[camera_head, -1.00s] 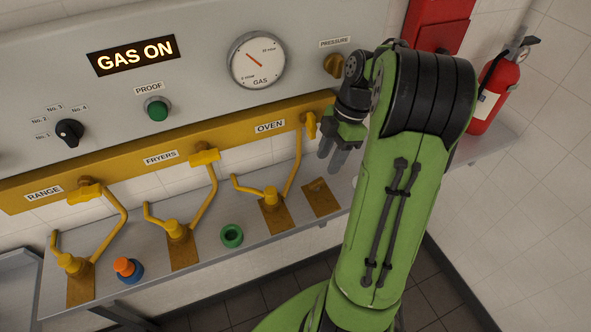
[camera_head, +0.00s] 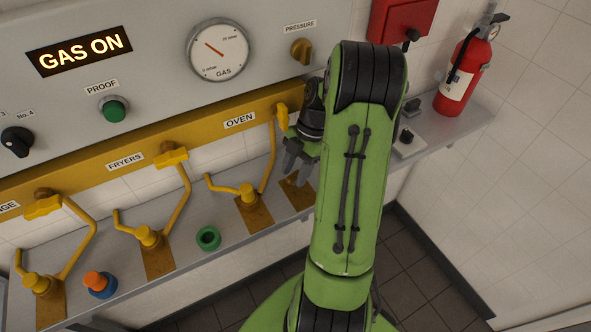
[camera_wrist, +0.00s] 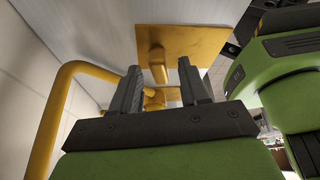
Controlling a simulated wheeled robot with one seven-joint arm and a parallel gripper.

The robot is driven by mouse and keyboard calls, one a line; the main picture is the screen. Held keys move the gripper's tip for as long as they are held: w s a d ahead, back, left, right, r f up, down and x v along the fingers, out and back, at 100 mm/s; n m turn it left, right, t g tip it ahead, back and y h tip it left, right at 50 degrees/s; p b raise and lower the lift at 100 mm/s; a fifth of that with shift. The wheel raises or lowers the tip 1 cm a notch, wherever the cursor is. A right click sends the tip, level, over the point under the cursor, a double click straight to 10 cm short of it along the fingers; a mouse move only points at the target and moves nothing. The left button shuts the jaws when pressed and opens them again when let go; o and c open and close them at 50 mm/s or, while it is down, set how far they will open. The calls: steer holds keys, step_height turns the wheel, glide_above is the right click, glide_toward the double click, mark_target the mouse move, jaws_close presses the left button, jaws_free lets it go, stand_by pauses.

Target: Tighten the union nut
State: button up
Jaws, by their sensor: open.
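My gripper (camera_head: 298,167) hangs in front of the yellow manifold, right of the OVEN label, with its two grey fingers pointing down above the shelf. In the wrist view the fingers (camera_wrist: 165,82) are apart, with a yellow fitting (camera_wrist: 156,62) showing between and beyond them. I cannot tell whether they touch it. I cannot tell for certain which yellow part is the union nut. The fitting stands on a yellow-brown plate (camera_wrist: 182,45); a similar plate (camera_head: 297,194) is below my gripper. The OVEN line has a yellow bent pipe (camera_head: 269,160) and a yellow valve (camera_head: 282,115).
A bent yellow pipe (camera_wrist: 48,120) runs close on the left in the wrist view. The shelf (camera_head: 190,275) carries a green ring (camera_head: 208,238) and a blue-orange part (camera_head: 100,284). A red extinguisher (camera_head: 463,72) stands at right. The panel (camera_head: 160,60) with gauge and knobs rises behind.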

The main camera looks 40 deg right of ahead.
jaws_close()
steer(key=shift+r+m+t+b, duration=0.1)
steer(key=shift+m+t+b, duration=0.4)
steer(key=shift+m, duration=0.9)
jaws_free()
steer(key=p+v, duration=0.5)
steer(key=v, duration=1)
steer(key=shift+r+p, duration=0.3)
steer(key=shift+r, duration=0.1)
